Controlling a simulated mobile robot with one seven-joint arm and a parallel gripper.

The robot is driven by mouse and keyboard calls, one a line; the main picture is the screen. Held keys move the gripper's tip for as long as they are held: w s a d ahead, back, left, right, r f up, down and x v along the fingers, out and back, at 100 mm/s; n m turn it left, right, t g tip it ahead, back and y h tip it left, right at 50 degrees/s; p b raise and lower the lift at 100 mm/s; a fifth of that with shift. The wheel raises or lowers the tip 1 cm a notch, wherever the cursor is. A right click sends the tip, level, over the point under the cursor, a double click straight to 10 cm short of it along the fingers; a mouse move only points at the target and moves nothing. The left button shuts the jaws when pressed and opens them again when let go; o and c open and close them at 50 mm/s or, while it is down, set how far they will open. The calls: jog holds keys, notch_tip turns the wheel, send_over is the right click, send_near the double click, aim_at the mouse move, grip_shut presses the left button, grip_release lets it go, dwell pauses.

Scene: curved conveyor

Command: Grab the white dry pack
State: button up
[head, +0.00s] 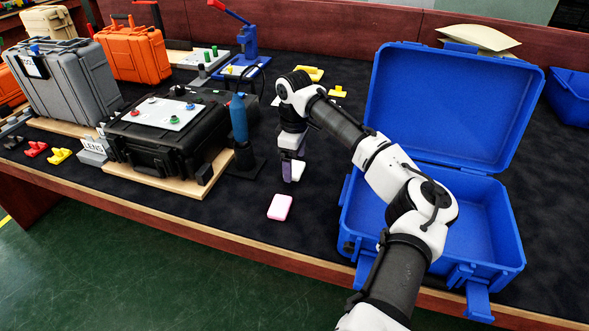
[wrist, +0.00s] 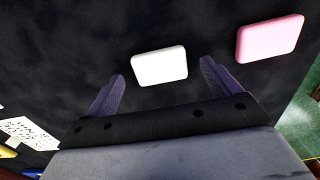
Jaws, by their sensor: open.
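The white dry pack (wrist: 159,67) lies flat on the dark table mat in the wrist view. It sits just beyond and between the fingertips of my gripper (wrist: 163,70), with bare mat on both sides. My gripper's purple fingers are spread and hold nothing. In the head view, my gripper (head: 288,171) points down and the white dry pack (head: 297,171) shows at its right side, partly hidden behind the finger. I cannot tell the exact height of the fingers above the mat.
A pink pack (head: 280,207) lies nearer the table's front edge. An open blue case (head: 480,225) stands at the right, partly behind my arm. The mat around the pink pack is clear.

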jog(key=shift+f, duration=0.75)
jog(key=c, duration=1.1)
jog(key=shift+o, duration=0.2)
jog(key=shift+r, duration=0.1)
